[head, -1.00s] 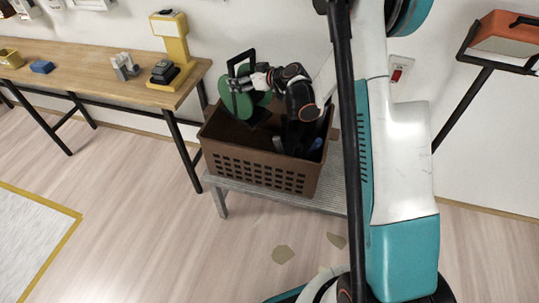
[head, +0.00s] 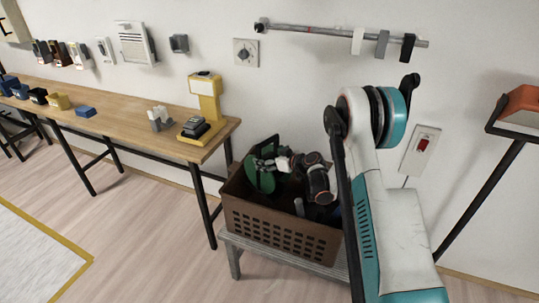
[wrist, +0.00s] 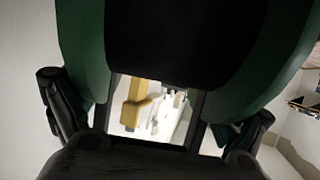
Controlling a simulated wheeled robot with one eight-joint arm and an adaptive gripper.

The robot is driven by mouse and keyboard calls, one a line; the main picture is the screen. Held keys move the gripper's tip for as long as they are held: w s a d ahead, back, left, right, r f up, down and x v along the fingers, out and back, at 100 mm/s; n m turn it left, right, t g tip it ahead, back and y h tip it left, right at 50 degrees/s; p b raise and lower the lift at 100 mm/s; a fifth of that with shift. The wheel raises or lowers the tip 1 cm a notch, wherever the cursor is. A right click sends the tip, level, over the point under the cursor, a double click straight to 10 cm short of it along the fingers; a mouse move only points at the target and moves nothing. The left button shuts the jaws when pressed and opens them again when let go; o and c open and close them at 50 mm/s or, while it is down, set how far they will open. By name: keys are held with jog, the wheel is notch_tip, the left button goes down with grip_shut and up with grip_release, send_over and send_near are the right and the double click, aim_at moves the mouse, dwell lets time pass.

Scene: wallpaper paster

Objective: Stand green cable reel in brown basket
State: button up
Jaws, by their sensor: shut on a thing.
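The green cable reel (head: 262,177) with its black frame is at the left part of the brown basket (head: 275,222). Its lower part is inside the basket, hidden by the front wall, and its top shows above the rim. My gripper (head: 284,163) reaches down from the right and is shut on the reel. In the wrist view the reel (wrist: 85,45) fills the upper picture, with green sides around a dark middle, and the gripper fingers (wrist: 155,130) are on either side of its black frame. Whether the reel touches the basket floor cannot be seen.
The basket stands on a low grey bench (head: 234,243) against the wall. A wooden table (head: 140,112) with a yellow stand (head: 206,105) and small items is at left. A red switch (head: 422,146) is on the wall at right. Other dark items lie in the basket's right part.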

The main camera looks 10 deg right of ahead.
notch_tip(320, 180, down, 11)
jog(key=b, duration=0.3)
jog(key=shift+f, duration=0.55)
dwell(0.5)
jog(key=o, duration=1.8)
jog(key=shift+s, duration=0.1)
